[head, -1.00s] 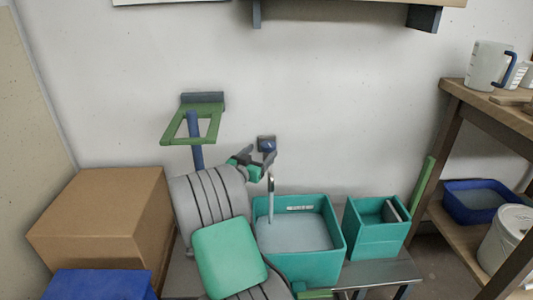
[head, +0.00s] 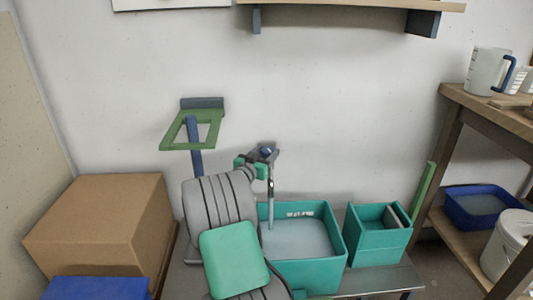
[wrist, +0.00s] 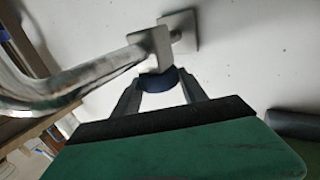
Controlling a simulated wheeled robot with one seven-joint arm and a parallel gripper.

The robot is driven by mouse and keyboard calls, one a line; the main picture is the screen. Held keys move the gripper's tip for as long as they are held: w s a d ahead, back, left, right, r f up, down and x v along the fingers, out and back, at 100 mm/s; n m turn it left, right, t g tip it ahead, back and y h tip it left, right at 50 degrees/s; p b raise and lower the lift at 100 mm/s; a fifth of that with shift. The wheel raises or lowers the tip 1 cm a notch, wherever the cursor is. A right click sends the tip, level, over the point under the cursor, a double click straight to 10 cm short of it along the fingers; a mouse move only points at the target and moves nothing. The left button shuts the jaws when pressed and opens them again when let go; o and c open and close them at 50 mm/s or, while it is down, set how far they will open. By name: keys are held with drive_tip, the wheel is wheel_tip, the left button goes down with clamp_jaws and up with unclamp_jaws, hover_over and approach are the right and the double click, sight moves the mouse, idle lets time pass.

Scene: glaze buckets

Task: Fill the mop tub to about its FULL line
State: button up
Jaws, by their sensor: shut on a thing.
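The mop tub is a teal open box (head: 318,275) below the tap, with grey water (head: 300,240) inside. A pale label (head: 300,214) shows on its inner back wall, just above the water; I cannot read its exact mark. The tap's metal spout (head: 271,185) points down into the tub; I cannot tell if water is running. My gripper (head: 265,154) is at the tap on the wall. In the wrist view my gripper (wrist: 158,88) is shut on the round blue tap knob (wrist: 157,79), with a finger on each side. The curved metal pipe (wrist: 60,92) passes beside it.
A smaller teal bin (head: 375,243) stands right of the tub on the same bench. A cardboard box (head: 95,225) and a blue box (head: 98,286) are at left. A wooden shelf (head: 490,110) at right holds a jug (head: 484,70). A blue basin (head: 480,205) sits lower.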

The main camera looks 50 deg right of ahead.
drive_tip(key=c, duration=0.5)
drive_tip(key=shift+c, duration=0.2)
